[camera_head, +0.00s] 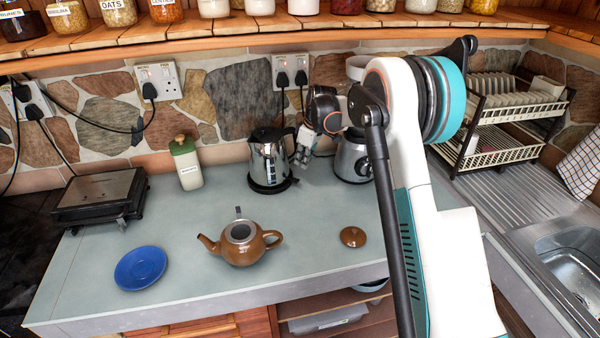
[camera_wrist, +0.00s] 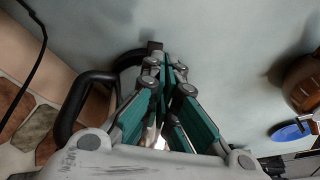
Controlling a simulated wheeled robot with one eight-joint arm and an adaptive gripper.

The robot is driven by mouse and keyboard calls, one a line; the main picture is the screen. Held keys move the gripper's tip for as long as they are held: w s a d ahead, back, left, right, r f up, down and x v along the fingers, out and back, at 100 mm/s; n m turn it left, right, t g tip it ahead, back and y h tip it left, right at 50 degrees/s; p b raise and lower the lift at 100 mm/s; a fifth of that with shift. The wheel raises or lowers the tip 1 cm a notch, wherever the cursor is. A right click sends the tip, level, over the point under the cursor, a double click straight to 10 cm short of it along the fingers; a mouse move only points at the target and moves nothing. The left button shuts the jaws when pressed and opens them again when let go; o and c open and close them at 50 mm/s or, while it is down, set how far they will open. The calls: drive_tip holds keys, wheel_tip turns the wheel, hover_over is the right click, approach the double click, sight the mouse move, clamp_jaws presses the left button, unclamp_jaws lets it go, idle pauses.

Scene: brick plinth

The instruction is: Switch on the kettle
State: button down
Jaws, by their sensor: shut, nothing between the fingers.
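The kettle (camera_head: 267,158), shiny metal with a black handle and black base, stands upright at the back of the worktop in the head view. My gripper (camera_head: 301,160) points down close to its right, by the handle side. In the wrist view the black handle (camera_wrist: 72,112) loops at the left of my gripper (camera_wrist: 168,72), whose teal fingers are together and hold nothing. The fingers hide much of the kettle there. I cannot make out the switch or whether a fingertip touches the kettle.
A blender base (camera_head: 352,158) stands just right of my gripper. A brown teapot (camera_head: 238,246), its lid (camera_head: 353,237) and a blue plate (camera_head: 140,268) lie nearer. A lidded jar (camera_head: 188,166) and a grill (camera_head: 100,195) stand left. Sockets (camera_head: 291,72) and cables line the wall.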

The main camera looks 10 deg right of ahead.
sight(298, 181)
drive_tip(key=shift+w+d+f, duration=0.2)
drive_tip(key=shift+w+f, duration=0.2)
drive_tip(key=shift+w, duration=0.05)
drive_tip(key=shift+b+x, duration=1.35)
drive_tip(key=shift+x, duration=2.15)
wheel_tip(298, 181, down, 2)
drive_tip(key=shift+f+b, duration=0.1)
drive_tip(key=shift+b, duration=0.65)
drive_tip(key=shift+s, duration=0.1)
drive_tip(key=shift+s+d+r, duration=0.35)
drive_tip(key=shift+s+d, duration=0.2)
drive_tip(key=shift+s+d+r, duration=0.35)
drive_tip(key=shift+s+d, duration=0.15)
drive_tip(key=shift+d, duration=0.05)
drive_tip(key=shift+w+a, duration=0.1)
